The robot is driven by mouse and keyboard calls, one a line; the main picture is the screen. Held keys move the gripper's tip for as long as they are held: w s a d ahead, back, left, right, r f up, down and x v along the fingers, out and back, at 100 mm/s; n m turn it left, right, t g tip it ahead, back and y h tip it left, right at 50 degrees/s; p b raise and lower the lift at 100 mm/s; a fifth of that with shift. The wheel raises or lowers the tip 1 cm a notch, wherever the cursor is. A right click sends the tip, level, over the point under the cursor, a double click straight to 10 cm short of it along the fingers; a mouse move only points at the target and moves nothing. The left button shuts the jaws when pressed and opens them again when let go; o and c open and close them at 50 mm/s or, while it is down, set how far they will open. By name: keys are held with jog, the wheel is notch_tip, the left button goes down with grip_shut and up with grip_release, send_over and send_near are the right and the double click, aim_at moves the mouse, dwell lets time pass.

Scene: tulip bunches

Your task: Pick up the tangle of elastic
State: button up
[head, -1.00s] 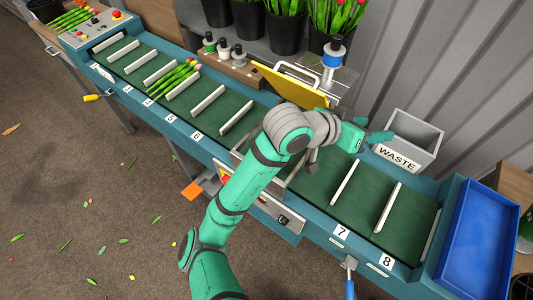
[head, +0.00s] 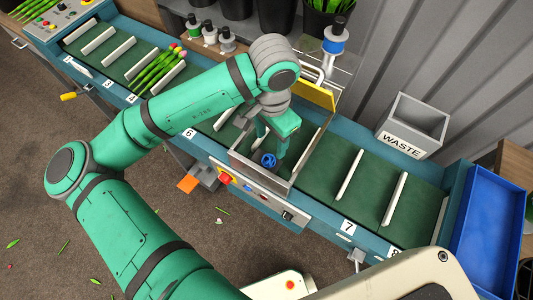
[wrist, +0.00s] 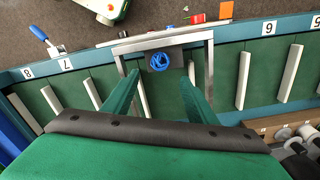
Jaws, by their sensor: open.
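The gripper is open and empty. I cannot tell the exact height of the fingertips above the belt.
The metal frame (wrist: 211,70) stands around the tangle, close to my fingers. A raised yellow guard (head: 315,96) is behind it. White dividers (head: 350,175) cross the belt. The grey waste bin (head: 413,125) and blue tray (head: 489,232) are to the right.

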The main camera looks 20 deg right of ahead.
send_over(270, 157)
jog(key=f, duration=0.4)
jog(key=shift+w+d+f, duration=0.1)
jog(key=shift+w+f, duration=0.1)
jog(key=shift+f, duration=0.1)
jog(key=shift+s+f, duration=0.15)
jog(key=shift+f, duration=1.1)
jog(key=shift+s+f, duration=0.1)
jog(key=shift+f, duration=1.15)
jog(key=c, duration=1.1)
